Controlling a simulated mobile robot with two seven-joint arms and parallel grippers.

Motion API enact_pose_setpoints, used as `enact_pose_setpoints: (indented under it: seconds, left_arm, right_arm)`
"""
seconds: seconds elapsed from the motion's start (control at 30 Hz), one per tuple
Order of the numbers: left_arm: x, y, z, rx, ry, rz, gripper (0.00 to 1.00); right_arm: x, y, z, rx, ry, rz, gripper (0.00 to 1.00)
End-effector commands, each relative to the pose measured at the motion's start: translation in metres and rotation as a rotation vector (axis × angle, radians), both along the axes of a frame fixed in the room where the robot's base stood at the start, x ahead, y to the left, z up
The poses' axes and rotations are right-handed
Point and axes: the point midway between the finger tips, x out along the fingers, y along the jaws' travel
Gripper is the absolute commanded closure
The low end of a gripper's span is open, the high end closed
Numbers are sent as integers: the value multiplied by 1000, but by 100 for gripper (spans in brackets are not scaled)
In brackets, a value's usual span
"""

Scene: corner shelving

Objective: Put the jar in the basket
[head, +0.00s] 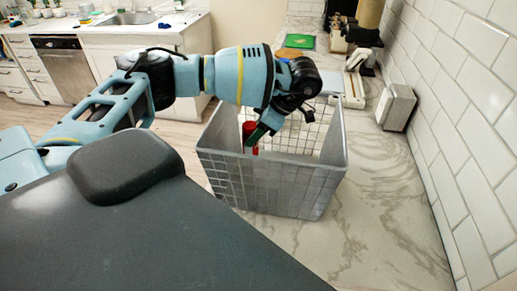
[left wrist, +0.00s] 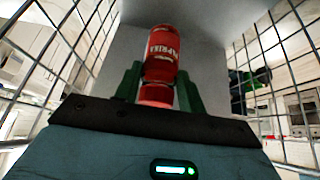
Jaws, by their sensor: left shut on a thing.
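The red jar (head: 250,129) is between the green fingers of my left gripper (head: 257,138), inside the upper part of the grey wire basket (head: 270,185). In the left wrist view the jar (left wrist: 161,50) shows white lettering and stands between the two fingers of the left gripper (left wrist: 158,88), which is shut on it. Basket mesh (left wrist: 295,40) shows on both sides there. Whether the jar touches the basket floor is hidden by the front wall. My right gripper is not in view.
The basket stands on a marble-patterned counter (head: 385,215) beside a white tiled wall (head: 470,100). A grey-white box (head: 396,107) stands behind it at the right. A green board (head: 300,42) and dark appliances lie farther back. The counter right of the basket is clear.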

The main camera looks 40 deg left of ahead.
Motion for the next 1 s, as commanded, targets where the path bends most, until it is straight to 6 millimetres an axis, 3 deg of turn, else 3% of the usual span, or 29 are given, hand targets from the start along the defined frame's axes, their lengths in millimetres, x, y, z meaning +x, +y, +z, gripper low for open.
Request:
enact_pose_setpoints:
  seconds: [0.33,0.7,1.0]
  left_arm:
    - [0,0,-11,0,-1,-1,85]
    - [0,-1,-47,-1,0,0,85]
    - [0,0,-50,0,-2,0,85]
  right_arm:
    - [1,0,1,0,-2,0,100]
    - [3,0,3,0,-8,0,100]
    - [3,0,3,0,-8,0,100]
